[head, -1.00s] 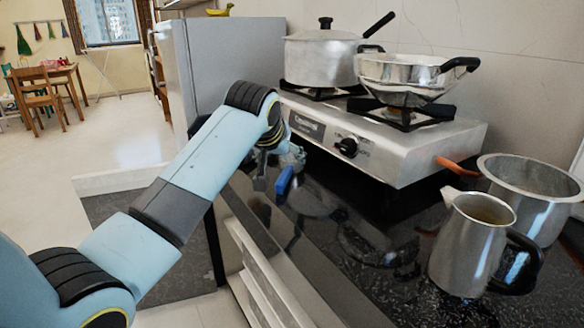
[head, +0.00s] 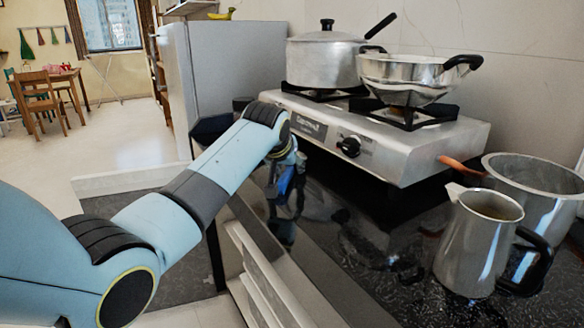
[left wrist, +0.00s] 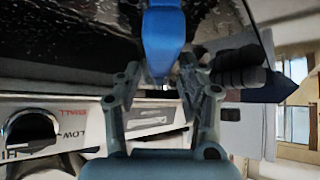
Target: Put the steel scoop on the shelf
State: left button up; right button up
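A blue piece (left wrist: 163,40), like a handle, shows in the left wrist view at the fingers of my left gripper (left wrist: 160,85). The fingers stand apart, one on each side of its lower end; I see no clear clamping. In the head view my left gripper (head: 284,190) points down at the counter's left edge and partly hides the blue piece. No steel scoop head can be made out, so I cannot tell whether the blue piece belongs to the scoop. A shelf-like board (head: 190,7) shows at the top left. My right gripper is out of view.
The steel stove (head: 400,150) bears a lidded pot (head: 322,62) and a steel pan (head: 410,75). A steel jug (head: 478,240) and a steel pot (head: 530,205) stand at the right on the black counter (head: 350,255). A grey fridge (head: 235,65) stands behind my left arm.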

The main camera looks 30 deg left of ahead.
pick_arm(q)
jog(key=shift+w+f, duration=0.1)
jog(key=shift+w, duration=0.05)
jog(key=c, duration=0.4)
jog(key=shift+c, duration=1.4)
grip_shut()
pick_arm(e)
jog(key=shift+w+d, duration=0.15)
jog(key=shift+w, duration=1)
